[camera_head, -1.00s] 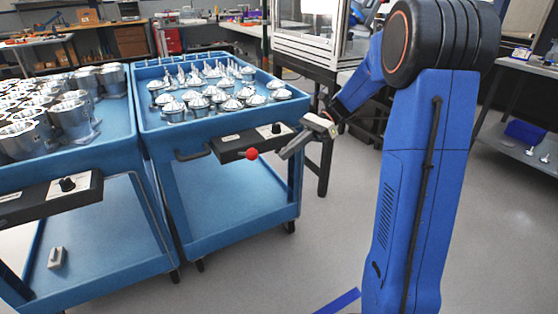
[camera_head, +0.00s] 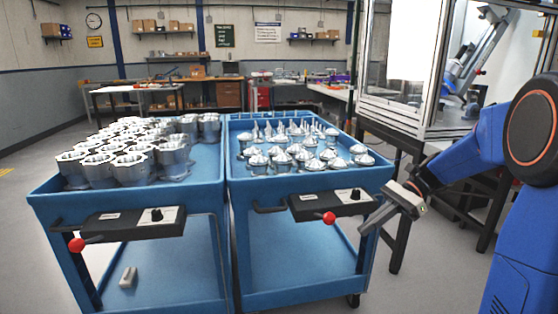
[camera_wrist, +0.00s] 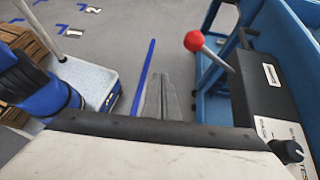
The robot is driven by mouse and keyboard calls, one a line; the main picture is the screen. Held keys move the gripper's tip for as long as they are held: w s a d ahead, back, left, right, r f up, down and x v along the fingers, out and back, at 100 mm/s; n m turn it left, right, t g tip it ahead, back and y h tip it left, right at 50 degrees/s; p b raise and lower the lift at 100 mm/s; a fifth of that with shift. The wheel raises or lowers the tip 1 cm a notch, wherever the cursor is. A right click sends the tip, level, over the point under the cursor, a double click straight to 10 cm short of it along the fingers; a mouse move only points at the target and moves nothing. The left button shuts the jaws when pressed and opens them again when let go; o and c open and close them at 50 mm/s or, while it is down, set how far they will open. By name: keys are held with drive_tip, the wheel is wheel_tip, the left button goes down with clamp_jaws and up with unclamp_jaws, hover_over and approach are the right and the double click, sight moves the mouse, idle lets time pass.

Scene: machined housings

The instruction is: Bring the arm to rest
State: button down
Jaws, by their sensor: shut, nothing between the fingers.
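My arm (camera_head: 466,150) is blue with a dark round joint and reaches in from the right in the head view. My gripper (camera_head: 368,226) hangs at its end, pointing down and left. It is just right of the right cart's control box, beside the red knob. Its fingers are together, with nothing visible between them. In the wrist view the shut fingers (camera_wrist: 166,98) point away over the grey floor. A red-knobbed lever (camera_wrist: 194,41) and the cart's control box (camera_wrist: 275,95) are to their right, apart from them.
The right blue cart (camera_head: 300,184) carries several domed and pointed metal parts. The left blue cart (camera_head: 125,199) carries several cylindrical housings. A glazed machine enclosure (camera_head: 405,104) stands behind my arm. Workbenches line the back. Floor at the far left is clear.

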drive_tip(key=s+d+f+n+t+h, duration=0.1)
drive_tip(key=s+n+t+h, duration=0.2)
drive_tip(key=s, duration=0.9)
drive_tip(key=s+f+n+t+h, duration=0.2)
drive_tip(key=s+n+t+h, duration=0.2)
drive_tip(key=s+n+h, duration=0.4)
drive_tip(key=shift+s+d+f+n+t, duration=0.15)
drive_tip(key=shift+s+d+n+t, duration=0.2)
drive_tip(key=shift+s+n, duration=2.05)
drive_tip(key=shift+s, duration=0.15)
